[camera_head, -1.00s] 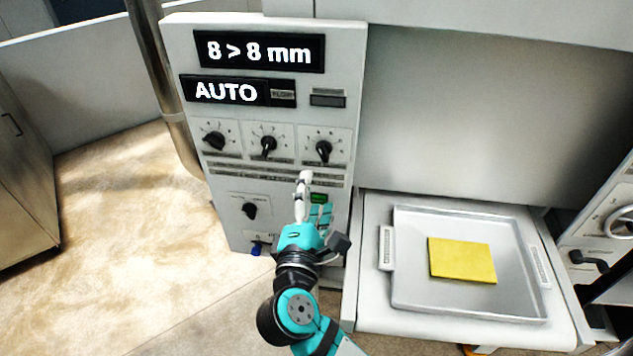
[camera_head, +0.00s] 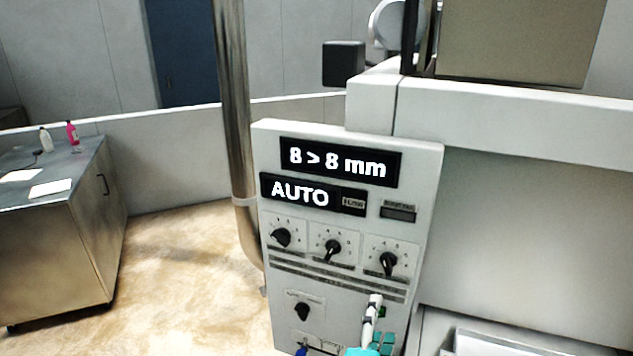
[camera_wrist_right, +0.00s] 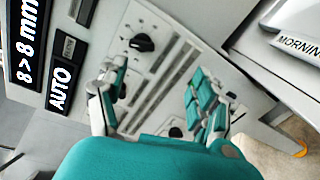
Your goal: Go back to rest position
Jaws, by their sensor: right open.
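My right gripper (camera_head: 376,325) is at the bottom of the head view, in front of the lower right part of the control panel (camera_head: 430,190). In the right wrist view its two teal-and-grey fingers (camera_wrist_right: 158,100) are spread apart with nothing between them. The panel face with a black knob (camera_wrist_right: 142,43) lies behind them. I cannot tell whether a fingertip touches the panel. The panel's display (camera_head: 340,161) reads "8 > 8 mm" and the one below (camera_head: 300,193) reads "AUTO". My left gripper does not show.
A metal pole (camera_head: 236,130) stands left of the panel. A steel cabinet (camera_head: 60,240) with bottles and papers on top is at the far left. Open floor (camera_head: 185,275) lies between them. A tray edge (camera_head: 485,342) shows at the lower right.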

